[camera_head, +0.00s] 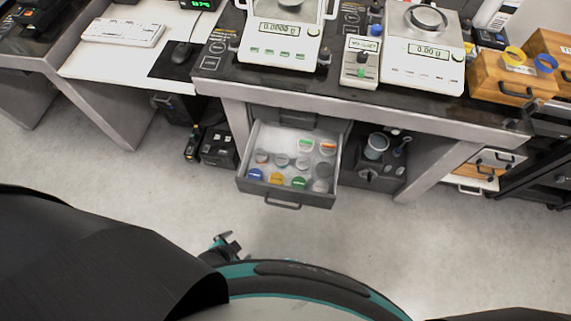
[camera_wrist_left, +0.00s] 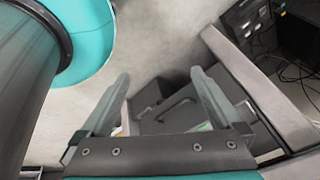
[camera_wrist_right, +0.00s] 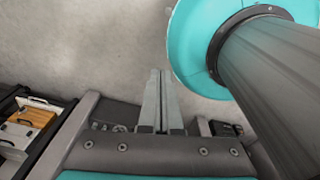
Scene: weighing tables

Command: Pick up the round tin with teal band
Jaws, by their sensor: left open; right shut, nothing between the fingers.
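Several small round tins (camera_head: 281,160) stand in the open drawer (camera_head: 287,197) in the head view. Their lids or labels show blue, yellow, green, orange, white and grey. They are too small for me to tell which has the teal band. My left gripper (camera_head: 228,242) is in front of and below the drawer in the head view, apart from the tins. In the left wrist view it (camera_wrist_left: 160,76) is open, with nothing between its fingers. My right gripper (camera_wrist_right: 160,74) is shut and empty in the right wrist view; I cannot make it out in the head view.
The drawer hangs out under the dark weighing table (camera_head: 215,65), which bears two balances (camera_head: 281,38) (camera_head: 425,50). Wooden drawer boxes (camera_head: 500,84) stand at the right. The floor (camera_head: 370,245) before the drawer is clear.

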